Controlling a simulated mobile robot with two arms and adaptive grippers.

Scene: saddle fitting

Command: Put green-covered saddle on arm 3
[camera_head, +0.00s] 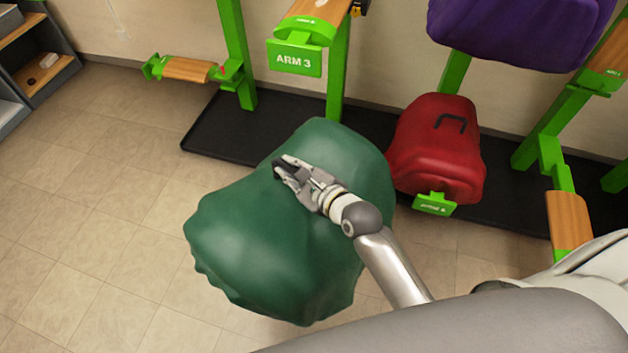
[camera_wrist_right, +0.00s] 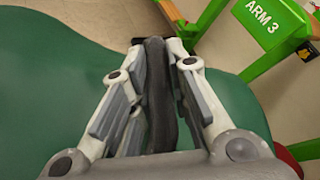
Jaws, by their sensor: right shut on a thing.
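The green-covered saddle (camera_head: 270,245) hangs in the air above the floor, in the middle of the head view. My right gripper (camera_head: 281,168) is shut on a dark handle on top of it. In the right wrist view the dark handle (camera_wrist_right: 158,95) sits between the fingers, with the green cover (camera_wrist_right: 50,90) around it. Arm 3 (camera_head: 295,55), a green bracket with a wooden top and an "ARM 3" plate, is empty as far as it shows. It stands above and behind the saddle in the head view. Its plate also shows in the right wrist view (camera_wrist_right: 265,20). My left gripper is not in view.
A red-covered saddle (camera_head: 438,150) rests on a lower arm to the right. A purple-covered saddle (camera_head: 520,30) is above it. An empty wooden-topped arm (camera_head: 187,69) stands at the left. A black base tray (camera_head: 215,135) lies under the posts. The tiled floor at left is clear.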

